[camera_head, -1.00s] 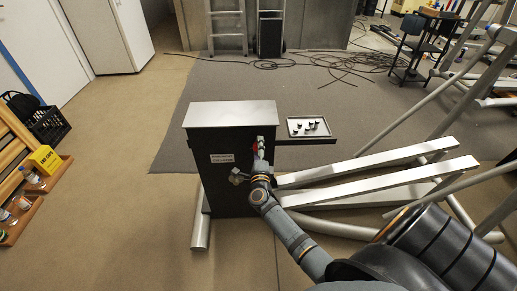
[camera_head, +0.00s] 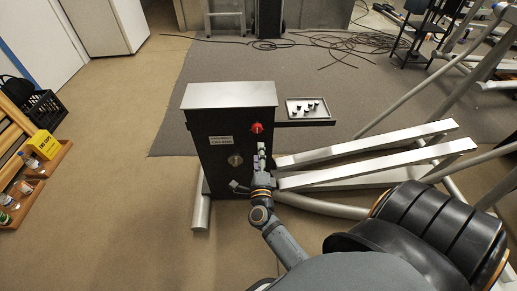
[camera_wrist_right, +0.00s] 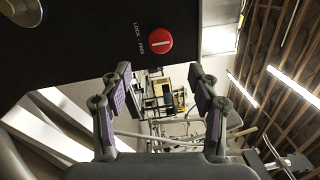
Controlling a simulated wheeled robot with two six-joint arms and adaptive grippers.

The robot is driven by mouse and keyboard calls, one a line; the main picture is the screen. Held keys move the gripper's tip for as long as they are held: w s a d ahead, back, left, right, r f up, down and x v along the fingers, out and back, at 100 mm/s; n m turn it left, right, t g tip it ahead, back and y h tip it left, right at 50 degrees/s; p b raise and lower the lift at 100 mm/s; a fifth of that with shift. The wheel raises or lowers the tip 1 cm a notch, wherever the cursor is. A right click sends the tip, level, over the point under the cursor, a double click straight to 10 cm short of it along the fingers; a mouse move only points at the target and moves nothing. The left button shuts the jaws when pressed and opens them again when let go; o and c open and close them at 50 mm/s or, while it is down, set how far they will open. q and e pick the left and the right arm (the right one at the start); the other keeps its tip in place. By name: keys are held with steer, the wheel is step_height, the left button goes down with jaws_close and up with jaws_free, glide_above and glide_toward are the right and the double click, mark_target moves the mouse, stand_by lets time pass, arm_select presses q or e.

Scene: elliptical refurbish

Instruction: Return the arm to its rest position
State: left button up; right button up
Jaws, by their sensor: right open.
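My right gripper (camera_head: 262,156) is open and empty, in front of the dark machine housing (camera_head: 218,165), just below the red knob (camera_head: 257,128). In the right wrist view its two purple-padded fingers (camera_wrist_right: 160,78) are spread wide with nothing between them. The red knob also shows there (camera_wrist_right: 159,41) beyond the fingertips, apart from them, beside the lettering "LOCK - FREE". My right arm (camera_head: 284,246) reaches up from the bottom of the head view. My left gripper is not in view.
A small tray (camera_head: 290,121) with several dark pieces sits right of the housing. Light metal beams (camera_head: 370,147) run off to the right, close to my right arm. A wooden crate with bottles (camera_head: 60,158) and a yellow box (camera_head: 44,144) stand at left. Floor between is clear.

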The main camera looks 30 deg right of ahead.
stand_by(0.4)
steer(key=s+a+f+n+g+y, duration=0.2)
steer(key=a+f+n+y, duration=0.3)
steer(key=f+n, duration=0.45)
steer(key=s+a+f+n+g+y, duration=0.2)
steer(key=a+f+n+y, duration=0.25)
steer(key=f+n, duration=0.5)
steer(key=s+f+n+g+y, duration=0.25)
steer(key=s+f+g, duration=0.25)
steer(key=s+f, duration=0.5)
steer(key=s+d+f+n+g+h, duration=0.1)
steer(key=s+d+f+n+g, duration=0.25)
steer(key=s, duration=0.25)
steer(key=s+d+f+n+g+h, duration=0.2)
steer(key=s+d+f, duration=0.15)
steer(key=s, duration=0.35)
arm_select(q)
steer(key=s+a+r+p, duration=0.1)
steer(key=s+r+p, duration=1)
steer(key=p, duration=1)
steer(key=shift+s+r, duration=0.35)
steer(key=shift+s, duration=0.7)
arm_select(e)
steer(key=s+r, duration=1.1)
steer(key=s, duration=0.1)
